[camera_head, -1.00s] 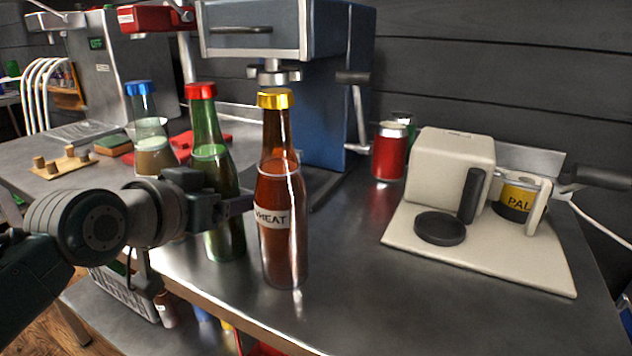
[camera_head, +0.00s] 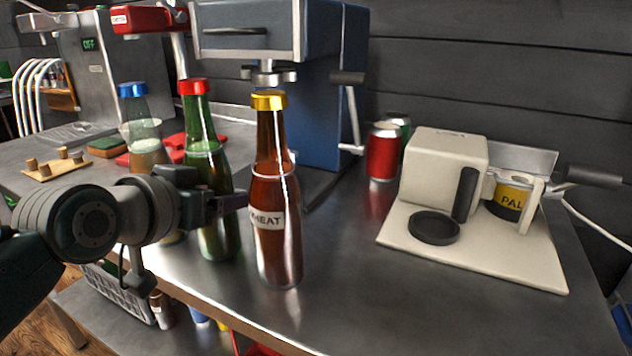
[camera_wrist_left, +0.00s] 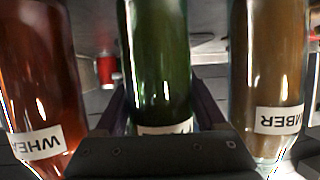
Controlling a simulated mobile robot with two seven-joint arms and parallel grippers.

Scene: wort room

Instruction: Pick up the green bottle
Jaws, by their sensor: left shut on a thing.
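The green bottle (camera_head: 205,148) with a red cap stands upright on the metal counter in the head view, between two other bottles. In the left wrist view the green bottle (camera_wrist_left: 158,62) is between the two fingers, its label partly hidden by the gripper body. My left gripper (camera_head: 222,205) is shut on it at the lower body; the gripper (camera_wrist_left: 160,100) also shows in the wrist view. The brown WHEAT bottle (camera_head: 275,190) with a gold cap stands close on the right. The blue-capped AMBER bottle (camera_head: 146,150) stands close on the left. My right gripper is not in view.
A blue press-like machine (camera_head: 335,100) stands behind the bottles. A red can (camera_head: 383,152) and a cream device on a board (camera_head: 500,255) are to the right. A grey crate (camera_head: 120,297) sits below the counter.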

